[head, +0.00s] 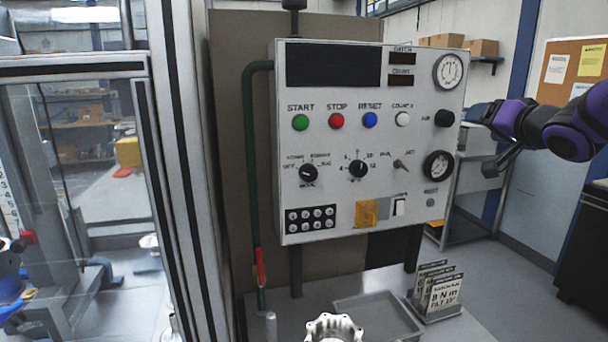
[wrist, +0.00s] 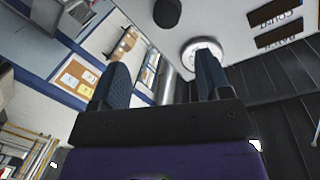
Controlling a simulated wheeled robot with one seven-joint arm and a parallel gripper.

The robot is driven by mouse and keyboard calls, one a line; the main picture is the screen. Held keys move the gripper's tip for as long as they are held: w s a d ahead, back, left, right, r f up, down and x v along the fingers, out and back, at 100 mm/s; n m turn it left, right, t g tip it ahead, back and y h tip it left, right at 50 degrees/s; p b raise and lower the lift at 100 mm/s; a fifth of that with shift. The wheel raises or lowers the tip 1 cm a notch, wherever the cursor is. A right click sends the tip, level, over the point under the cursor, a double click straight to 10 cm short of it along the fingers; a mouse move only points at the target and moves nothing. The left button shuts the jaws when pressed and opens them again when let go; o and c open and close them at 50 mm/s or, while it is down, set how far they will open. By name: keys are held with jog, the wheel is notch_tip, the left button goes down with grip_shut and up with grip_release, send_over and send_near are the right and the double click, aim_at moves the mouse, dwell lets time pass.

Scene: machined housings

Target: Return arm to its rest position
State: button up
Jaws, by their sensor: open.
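My gripper (head: 497,165) is at the right in the head view, on the end of my purple and black arm, to the right of the white control panel (head: 330,262). In the wrist view my gripper (wrist: 156,88) shows two blue-grey fingers set wide apart, with nothing held between them. A round white gauge (wrist: 203,46) of the panel shows behind the right finger. The gripper appears apart from the panel in the head view.
A bench below the panel holds a grey tray (head: 385,316), a metal housing (head: 333,328) and a card stand (head: 438,291). A framed glass enclosure (head: 85,66) stands at the left. A dark cabinet (head: 588,250) stands at the far right. Floor shows between bench and cabinet.

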jog(key=s+a+f+n+g, duration=0.1)
jog(key=s+a+f+g, duration=0.2)
jog(key=s, duration=0.6)
jog(key=s+a+f+n+g, duration=0.2)
jog(key=s+a+f+g, duration=0.1)
jog(key=s, duration=0.6)
jog(key=s+a+f+n+g+h, duration=0.1)
jog(key=s+a+f+g, duration=0.3)
jog(key=s, duration=0.5)
jog(key=shift+a+n+g, duration=0.6)
jog(key=shift+a+g, duration=0.1)
jog(key=shift+c, duration=0.5)
dwell(1.3)
